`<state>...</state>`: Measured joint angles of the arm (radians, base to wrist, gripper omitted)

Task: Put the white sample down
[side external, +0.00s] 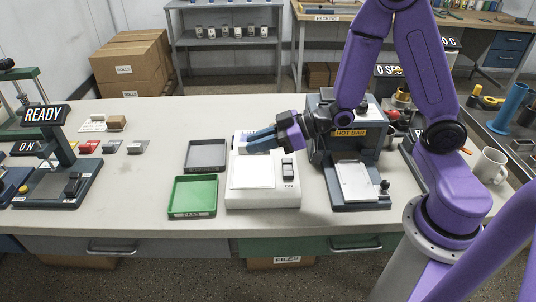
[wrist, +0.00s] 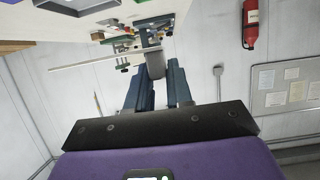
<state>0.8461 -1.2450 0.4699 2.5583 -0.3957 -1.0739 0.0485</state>
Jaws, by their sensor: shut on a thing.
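The white sample (side external: 253,172) looks like a flat pale sheet over the top of a white bench device (side external: 262,199) in the side view. In the wrist view a thin pale edge (wrist: 95,61) runs left from my fingertips, apparently the sheet seen edge-on. My gripper (side external: 252,144) reaches in from the right at the sheet's back edge. It is shut on a small grey piece, which shows between the blue fingers in the wrist view (wrist: 155,66) and looks like the sample's tab. I cannot tell whether the sheet touches the device.
A green tray (side external: 193,211) and a dark grey tray (side external: 206,169) lie left of the device. A coating machine (side external: 345,135) and a plate holding a white sheet (side external: 356,203) stand to the right. A READY stand (side external: 45,116) and several small samples are at the far left.

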